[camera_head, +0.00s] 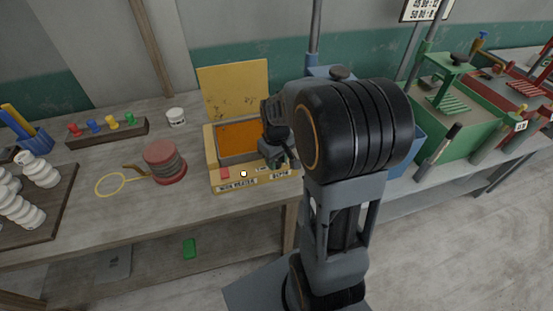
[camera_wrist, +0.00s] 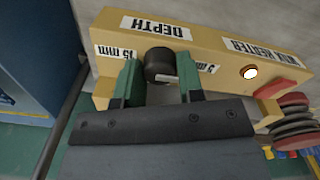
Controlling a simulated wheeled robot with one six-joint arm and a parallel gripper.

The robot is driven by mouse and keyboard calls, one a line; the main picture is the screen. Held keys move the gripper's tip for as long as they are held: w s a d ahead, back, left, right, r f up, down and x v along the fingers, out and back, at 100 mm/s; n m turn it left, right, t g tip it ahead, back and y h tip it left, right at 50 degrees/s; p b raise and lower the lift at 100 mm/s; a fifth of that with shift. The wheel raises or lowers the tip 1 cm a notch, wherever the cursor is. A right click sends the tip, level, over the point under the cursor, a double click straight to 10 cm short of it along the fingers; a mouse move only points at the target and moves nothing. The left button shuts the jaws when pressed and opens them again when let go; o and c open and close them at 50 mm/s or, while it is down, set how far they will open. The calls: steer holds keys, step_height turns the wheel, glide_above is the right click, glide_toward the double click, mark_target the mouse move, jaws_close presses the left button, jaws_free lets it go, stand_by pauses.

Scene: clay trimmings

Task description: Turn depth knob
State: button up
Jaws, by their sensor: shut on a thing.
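The black depth knob (camera_wrist: 160,62) is on the front of the yellow wax heater box (camera_wrist: 215,62), below a DEPTH label (camera_wrist: 156,27). A 15 mm label (camera_wrist: 117,53) is on its left and a partly covered mm label (camera_wrist: 207,68) on its right in the wrist view. A pale mark shows on the knob's lower edge. My gripper (camera_wrist: 161,84) has its green fingers on both sides of the knob and is shut on it. In the head view my gripper (camera_head: 277,158) is at the box's (camera_head: 213,160) right front, and my arm hides the knob.
The box has a raised lid (camera_head: 234,88), orange wax (camera_head: 238,136), a lit lamp (camera_wrist: 249,72) and a red switch (camera_wrist: 270,88). Red stacked discs (camera_head: 165,162) and a yellow ring tool (camera_head: 112,184) lie left.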

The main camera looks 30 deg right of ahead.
steer(key=shift+m, duration=0.3)
steer(key=m, duration=0.3)
steer(key=shift+m, duration=0.4)
steer(key=m, duration=0.4)
steer(key=shift+m, duration=0.3)
steer(key=m, duration=0.4)
steer(key=shift+m, duration=2.3)
steer(key=o, duration=0.9)
